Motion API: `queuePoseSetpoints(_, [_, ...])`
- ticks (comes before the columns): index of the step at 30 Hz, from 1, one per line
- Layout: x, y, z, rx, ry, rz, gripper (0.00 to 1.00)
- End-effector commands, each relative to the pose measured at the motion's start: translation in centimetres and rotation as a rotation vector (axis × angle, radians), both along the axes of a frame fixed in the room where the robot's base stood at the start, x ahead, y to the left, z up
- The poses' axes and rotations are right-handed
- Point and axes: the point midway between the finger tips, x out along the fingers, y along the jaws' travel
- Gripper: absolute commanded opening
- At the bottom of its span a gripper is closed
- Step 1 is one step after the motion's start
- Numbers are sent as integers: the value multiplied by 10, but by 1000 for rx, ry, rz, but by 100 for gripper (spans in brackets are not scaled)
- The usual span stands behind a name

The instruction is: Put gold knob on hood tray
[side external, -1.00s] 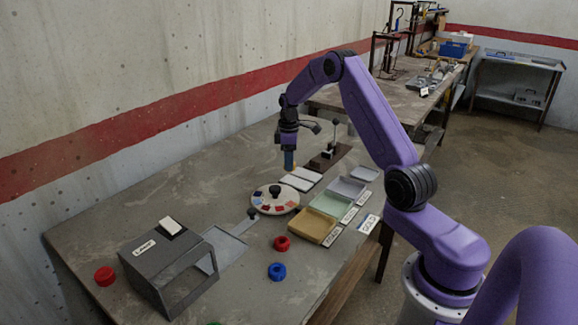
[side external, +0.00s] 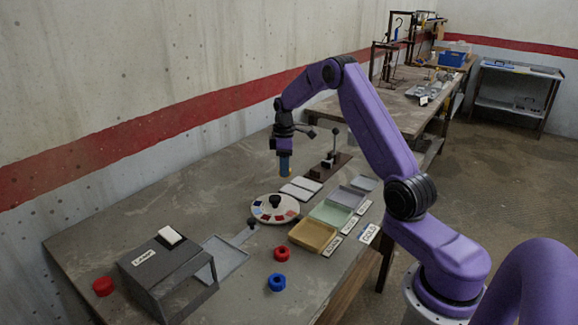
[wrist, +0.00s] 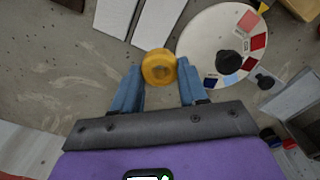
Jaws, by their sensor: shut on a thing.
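My gripper (side external: 285,165) is in the air above the far part of the bench, pointing down. In the wrist view, its two blue fingers (wrist: 160,78) are shut on the gold knob (wrist: 159,67), a yellow-orange round piece with a dimple in its top. The knob shows only as a small patch below the fingers in the side view (side external: 285,174). The hood (side external: 160,275) is a grey box with an open frame at the near left of the bench. Its flat grey tray (side external: 228,262) sticks out to the right and has a dark-knobbed handle.
A round dial (side external: 263,214) with coloured patches and a black knob lies between gripper and hood. Red (side external: 282,254) and blue (side external: 277,282) knobs stand nearer, and another red knob (side external: 103,286) is left of the hood. Shallow coloured trays (side external: 313,236) line the right edge.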

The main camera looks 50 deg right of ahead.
Motion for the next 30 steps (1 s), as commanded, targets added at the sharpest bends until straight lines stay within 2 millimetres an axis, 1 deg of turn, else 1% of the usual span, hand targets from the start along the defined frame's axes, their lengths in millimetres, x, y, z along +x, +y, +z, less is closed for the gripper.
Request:
queuePoseSetpoints(1, [4,16,0,1,1,39,0])
queuePoseSetpoints(2, [6,26,1,0,0,64,0])
queuePoseSetpoints(5, [12,64,2,1,1,166,0])
queuePoseSetpoints(6, [14,81,2,1,-1,210,0])
queuePoseSetpoints(11, [15,149,3,1,1,392,0])
queuePoseSetpoints(12, [14,166,3,0,-1,440,0])
queuePoseSetpoints(14, [11,191,4,0,-1,508,0])
queuePoseSetpoints(15, [8,208,4,0,-1,555,0])
queuePoseSetpoints(18, [-1,248,4,0,0,667,0])
queuePoseSetpoints(21, [-12,281,5,0,0,767,0])
queuePoseSetpoints(25, [-24,311,5,0,0,861,0])
queuePoseSetpoints(27, [-29,321,5,0,0,894,0])
queuePoseSetpoints(30, [-33,330,5,0,0,922,0])
